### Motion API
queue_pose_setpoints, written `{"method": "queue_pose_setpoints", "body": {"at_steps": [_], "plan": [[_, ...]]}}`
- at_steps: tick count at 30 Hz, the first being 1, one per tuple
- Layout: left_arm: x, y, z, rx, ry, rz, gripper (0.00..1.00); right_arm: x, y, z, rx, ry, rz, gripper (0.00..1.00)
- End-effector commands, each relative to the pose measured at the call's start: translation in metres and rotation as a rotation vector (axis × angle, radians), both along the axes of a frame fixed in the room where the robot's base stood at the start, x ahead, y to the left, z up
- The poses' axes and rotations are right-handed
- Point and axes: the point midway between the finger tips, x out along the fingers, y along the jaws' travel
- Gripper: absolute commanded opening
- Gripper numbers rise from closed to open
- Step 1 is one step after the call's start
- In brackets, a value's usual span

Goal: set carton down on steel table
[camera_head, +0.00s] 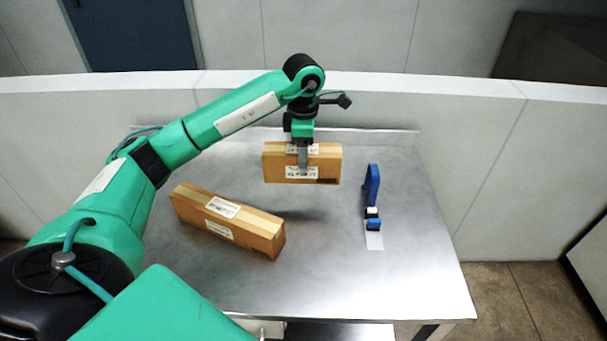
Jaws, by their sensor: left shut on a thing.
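A brown carton (325,165) with white labels is held in my left gripper (302,168), whose fingers are shut on it from above. The carton looks level and appears to be held above the back part of the steel table (330,270); a dim shadow shows on the steel below and to its left. The exact gap to the steel is hard to tell. My right gripper does not show in this view.
A second brown carton (255,225) with labels lies angled on the table's left side. A blue tool (372,190) with a white label strip lies to the right. A low back lip and pale wall panels (480,135) stand behind the table. The front right of the table is clear.

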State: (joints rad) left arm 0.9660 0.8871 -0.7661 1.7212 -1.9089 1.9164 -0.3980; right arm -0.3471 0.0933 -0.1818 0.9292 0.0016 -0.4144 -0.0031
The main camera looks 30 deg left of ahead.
Motion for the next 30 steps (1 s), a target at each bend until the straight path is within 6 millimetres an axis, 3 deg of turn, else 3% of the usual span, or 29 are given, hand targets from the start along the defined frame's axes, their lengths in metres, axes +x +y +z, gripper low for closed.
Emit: {"method": "queue_pose_setpoints", "body": {"at_steps": [3, 11, 18, 29, 30], "plan": [[0.0, 0.0, -0.024, -0.001, 0.001, 0.0, 0.23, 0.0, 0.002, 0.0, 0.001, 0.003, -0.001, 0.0], [0.0, 0.0, -0.045, 0.0, 0.0, 0.001, 0.23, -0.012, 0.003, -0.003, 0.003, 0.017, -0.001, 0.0], [0.0, -0.001, -0.078, -0.001, 0.0, -0.001, 0.23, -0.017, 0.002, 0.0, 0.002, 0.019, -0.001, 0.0], [0.001, 0.0, -0.085, -0.001, -0.002, 0.0, 0.23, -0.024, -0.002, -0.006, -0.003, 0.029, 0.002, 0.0], [0.0, 0.0, -0.086, 0.0, -0.001, 0.0, 0.56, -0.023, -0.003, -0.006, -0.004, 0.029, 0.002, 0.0]]}}
